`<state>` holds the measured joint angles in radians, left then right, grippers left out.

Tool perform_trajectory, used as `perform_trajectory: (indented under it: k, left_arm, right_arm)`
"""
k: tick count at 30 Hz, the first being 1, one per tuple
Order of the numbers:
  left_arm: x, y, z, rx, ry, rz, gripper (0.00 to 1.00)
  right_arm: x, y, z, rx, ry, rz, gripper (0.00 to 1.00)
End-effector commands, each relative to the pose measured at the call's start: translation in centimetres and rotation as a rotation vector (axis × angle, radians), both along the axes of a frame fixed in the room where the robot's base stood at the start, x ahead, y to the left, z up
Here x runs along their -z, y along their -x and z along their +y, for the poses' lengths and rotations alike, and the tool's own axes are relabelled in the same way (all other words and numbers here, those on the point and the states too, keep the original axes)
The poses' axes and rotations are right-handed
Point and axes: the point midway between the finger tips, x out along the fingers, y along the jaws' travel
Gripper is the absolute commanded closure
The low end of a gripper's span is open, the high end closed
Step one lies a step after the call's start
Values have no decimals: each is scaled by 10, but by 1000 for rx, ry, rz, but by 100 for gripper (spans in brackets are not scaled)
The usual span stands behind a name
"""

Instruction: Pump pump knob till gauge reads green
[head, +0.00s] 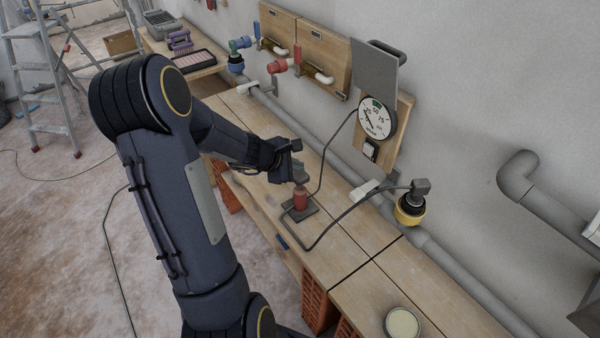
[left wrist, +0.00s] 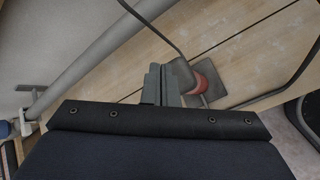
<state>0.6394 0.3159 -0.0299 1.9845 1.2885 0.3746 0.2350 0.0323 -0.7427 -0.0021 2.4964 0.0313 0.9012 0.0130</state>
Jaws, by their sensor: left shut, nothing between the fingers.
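The pump (head: 300,199) stands on a dark square base on the wooden bench, with a red body and a grey knob (head: 300,176) on top. In the left wrist view the grey knob (left wrist: 181,75) sits above the red pump body (left wrist: 204,84). My left gripper (head: 297,172) is shut and empty at the knob; I cannot tell whether it touches it. The shut fingers also show in the left wrist view (left wrist: 162,82). The round white gauge (head: 376,118) hangs on a wall board, with a green band near its top and its needle toward the upper left. My right gripper is not in view.
Dark hoses run from the pump to the gauge and to a yellow-and-black fitting (head: 410,208). A grey pipe (head: 330,152) runs along the wall behind the bench. A round tin (head: 402,322) stands at the near end. A ladder (head: 42,80) stands at the left.

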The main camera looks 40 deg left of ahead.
Motion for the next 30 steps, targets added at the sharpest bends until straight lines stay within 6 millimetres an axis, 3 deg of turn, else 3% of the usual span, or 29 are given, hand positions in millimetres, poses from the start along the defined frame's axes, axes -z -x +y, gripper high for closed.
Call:
perform_trajectory:
  k: [5, 20, 30]
  left_arm:
    - [-3, 0, 0, -1, 0, -1, 100]
    - [-50, 0, 0, 1, 0, -2, 100]
    - [-50, 0, 0, -1, 0, -1, 100]
  right_arm:
    - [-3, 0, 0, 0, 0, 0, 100]
    - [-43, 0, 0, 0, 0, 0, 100]
    - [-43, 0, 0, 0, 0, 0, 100]
